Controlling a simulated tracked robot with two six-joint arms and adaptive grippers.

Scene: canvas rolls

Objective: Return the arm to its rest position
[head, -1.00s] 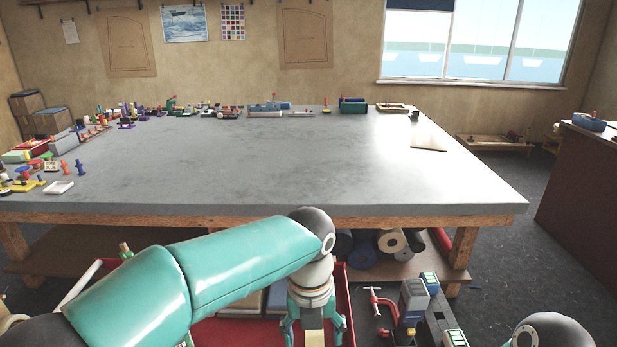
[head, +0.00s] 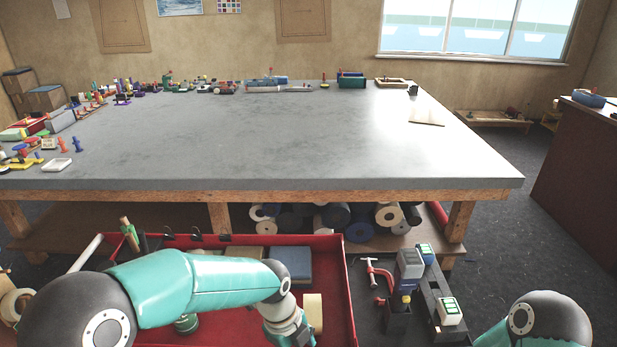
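My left arm comes in from the left, bent low over a red tray (head: 349,300). My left gripper (head: 296,340) is at the bottom edge, pointing down over the tray. Only its upper part shows; its fingertips are cut off, so I cannot tell whether it is open or holds anything. A pale yellow roll (head: 313,312) is in the tray just right of the gripper. My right arm shows only as a dark joint and a teal link at the lower right; its gripper is out of view.
A grey-topped workbench (head: 260,140) is ahead, its middle clear, with small items along the left and back edges. Canvas rolls (head: 335,214) lie on its lower shelf. A red clamp (head: 378,274) and a dark tool holder (head: 436,300) are right of the tray.

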